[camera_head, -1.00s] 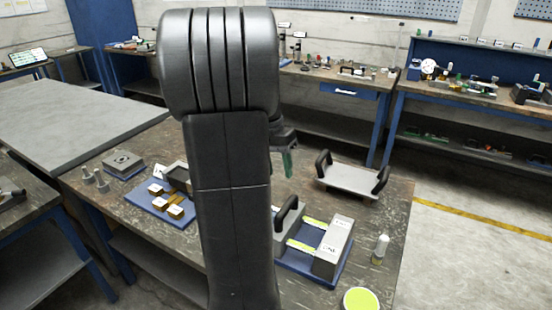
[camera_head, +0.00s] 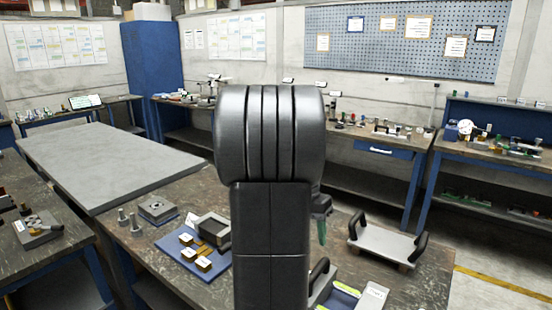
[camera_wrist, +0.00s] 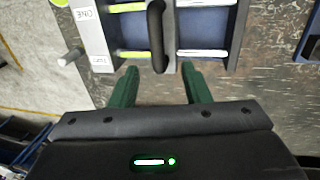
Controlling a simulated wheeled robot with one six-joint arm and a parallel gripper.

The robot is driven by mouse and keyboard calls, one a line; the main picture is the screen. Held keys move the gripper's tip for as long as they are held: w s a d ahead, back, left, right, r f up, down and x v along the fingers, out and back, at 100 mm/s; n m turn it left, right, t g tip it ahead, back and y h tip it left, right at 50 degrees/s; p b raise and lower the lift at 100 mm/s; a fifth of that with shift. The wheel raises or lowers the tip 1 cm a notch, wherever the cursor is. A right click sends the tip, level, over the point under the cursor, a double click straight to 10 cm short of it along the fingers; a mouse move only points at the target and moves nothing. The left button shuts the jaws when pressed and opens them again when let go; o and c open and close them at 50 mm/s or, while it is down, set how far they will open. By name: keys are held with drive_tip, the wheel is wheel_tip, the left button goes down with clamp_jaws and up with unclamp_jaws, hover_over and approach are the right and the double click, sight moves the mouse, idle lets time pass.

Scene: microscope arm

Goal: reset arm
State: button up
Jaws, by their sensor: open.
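My gripper (camera_wrist: 156,88) is open, its two green fingers apart with nothing between them, in the wrist view. Beyond the fingertips lies a blue-based fixture (camera_wrist: 193,68) with a black arched handle (camera_wrist: 156,30), a pale labelled block (camera_wrist: 92,35) and light strips. In the head view my arm covers the middle, and a green finger of my gripper (camera_head: 321,232) shows to its right above the table. The fixture (camera_head: 345,295) is partly cut off at the bottom edge, its black handle (camera_head: 318,275) beside my arm.
A grey tray with two black handles (camera_head: 382,243) stands on the table's right. A blue board with small gold blocks (camera_head: 180,245) and two grey pegs (camera_head: 128,220) are on the left. A large bare grey table (camera_head: 95,160) stands behind left. Workbenches line the walls.

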sight(319, 267)
drive_tip(key=f, duration=0.3)
drive_tip(key=d+f, duration=0.1)
drive_tip(key=f, duration=0.2)
drive_tip(key=s+f, duration=0.1)
drive_tip(key=f, duration=0.2)
drive_tip(key=shift+s+d+f, duration=0.1)
drive_tip(key=shift+d+f, duration=0.15)
drive_tip(key=shift+d, duration=0.1)
drive_tip(key=shift+s+d, duration=0.25)
drive_tip(key=shift+d, duration=0.05)
drive_tip(key=shift+r, duration=0.1)
